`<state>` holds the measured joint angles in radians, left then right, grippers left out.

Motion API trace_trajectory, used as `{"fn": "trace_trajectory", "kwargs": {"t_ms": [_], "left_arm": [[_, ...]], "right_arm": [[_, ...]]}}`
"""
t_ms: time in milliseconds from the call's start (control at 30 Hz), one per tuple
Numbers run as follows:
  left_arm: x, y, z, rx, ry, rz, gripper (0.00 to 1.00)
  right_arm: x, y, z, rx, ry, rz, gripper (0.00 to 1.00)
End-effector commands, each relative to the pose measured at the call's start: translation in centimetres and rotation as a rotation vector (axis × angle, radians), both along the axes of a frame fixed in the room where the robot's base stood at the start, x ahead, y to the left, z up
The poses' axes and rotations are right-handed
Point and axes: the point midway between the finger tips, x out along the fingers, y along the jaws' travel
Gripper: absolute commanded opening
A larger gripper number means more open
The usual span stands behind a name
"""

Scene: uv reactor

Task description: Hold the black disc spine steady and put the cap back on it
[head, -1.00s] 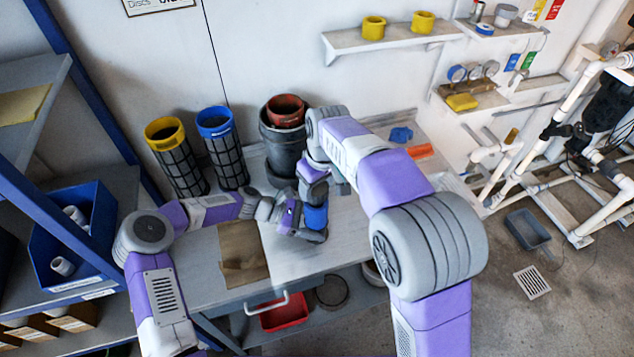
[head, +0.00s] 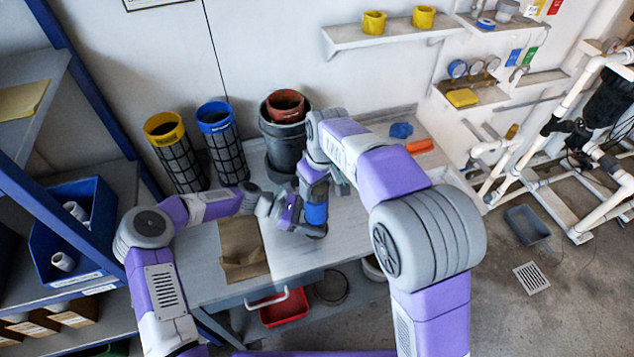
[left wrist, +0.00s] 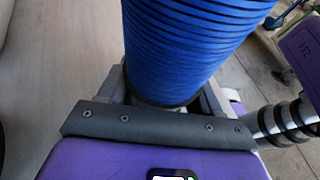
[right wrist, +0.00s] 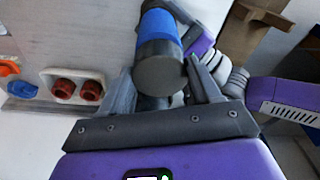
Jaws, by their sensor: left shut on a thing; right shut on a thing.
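The disc spine carries a stack of blue discs (head: 316,213) and stands above the bench. The ribbed blue stack fills the top of the left wrist view (left wrist: 198,40). My left gripper (head: 312,231) is shut on its dark lower end, which is partly hidden by the jaws. A dark grey cap (right wrist: 160,74) with a flat round face shows at the stack's upper end in the right wrist view. My right gripper (right wrist: 160,85) is shut around the cap, in line with the blue stack (right wrist: 158,24). I cannot tell whether the cap is fully seated.
Black mesh baskets with yellow (head: 165,131) and blue (head: 215,118) rims and a dark bucket (head: 284,140) stand behind. Blue (head: 401,130) and orange (head: 419,146) parts lie at the back right.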

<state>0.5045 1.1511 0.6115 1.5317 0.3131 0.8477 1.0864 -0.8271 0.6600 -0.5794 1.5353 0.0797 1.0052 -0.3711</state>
Motion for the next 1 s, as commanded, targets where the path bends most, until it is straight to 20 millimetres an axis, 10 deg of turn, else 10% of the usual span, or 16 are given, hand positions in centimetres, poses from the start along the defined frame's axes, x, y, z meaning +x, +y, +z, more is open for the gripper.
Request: {"fn": "trace_trajectory", "kwargs": {"t_ms": [533, 1000], "left_arm": [[0.02, -0.03, 0.1, -0.001, -0.001, 0.0, 0.0], [0.01, -0.01, 0.06, -0.001, -0.001, 0.0, 0.0]], "right_arm": [[-0.05, 0.05, -0.73, -0.003, 0.001, -0.069, 0.34], [-0.02, 0.29, -0.78, -0.004, 0.002, -0.908, 0.34]]}}
